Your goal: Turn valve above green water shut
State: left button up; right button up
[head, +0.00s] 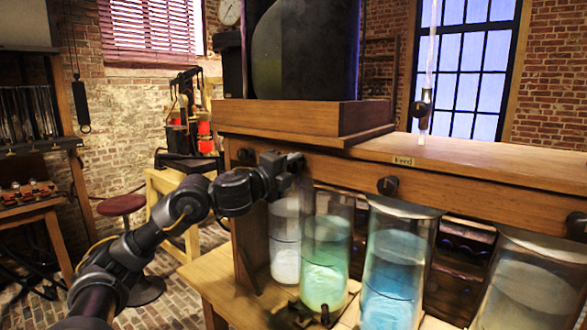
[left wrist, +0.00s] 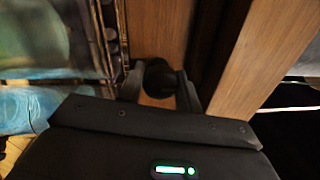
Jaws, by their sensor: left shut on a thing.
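The jar with green water (head: 326,262) stands second from the left in the row under the wooden beam; part of it shows at the upper left of the left wrist view (left wrist: 32,38). My left gripper (head: 290,168) is at the beam's front, just above and left of the green jar. In the left wrist view its two fingers (left wrist: 160,90) are on either side of a round dark valve knob (left wrist: 160,77) and closed on it. In the head view the gripper hides this knob. My right gripper is not in view.
A blue-water jar (head: 393,275), a pale jar (head: 285,245) and a cloudy jar (head: 525,295) stand in the same row. Other dark knobs are on the beam, above the blue jar (head: 388,186) and at the right edge (head: 577,226). A red stool (head: 121,205) stands left, behind my arm.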

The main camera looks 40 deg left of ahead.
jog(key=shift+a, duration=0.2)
pick_arm(q)
jog(key=o, duration=1)
jog(key=shift+c, duration=0.2)
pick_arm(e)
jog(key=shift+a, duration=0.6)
pick_arm(q)
jog(key=s+b, duration=0.5)
jog(key=s, duration=0.5)
jog(key=shift+s+d+f, duration=0.15)
jog(key=shift+s+f, duration=0.25)
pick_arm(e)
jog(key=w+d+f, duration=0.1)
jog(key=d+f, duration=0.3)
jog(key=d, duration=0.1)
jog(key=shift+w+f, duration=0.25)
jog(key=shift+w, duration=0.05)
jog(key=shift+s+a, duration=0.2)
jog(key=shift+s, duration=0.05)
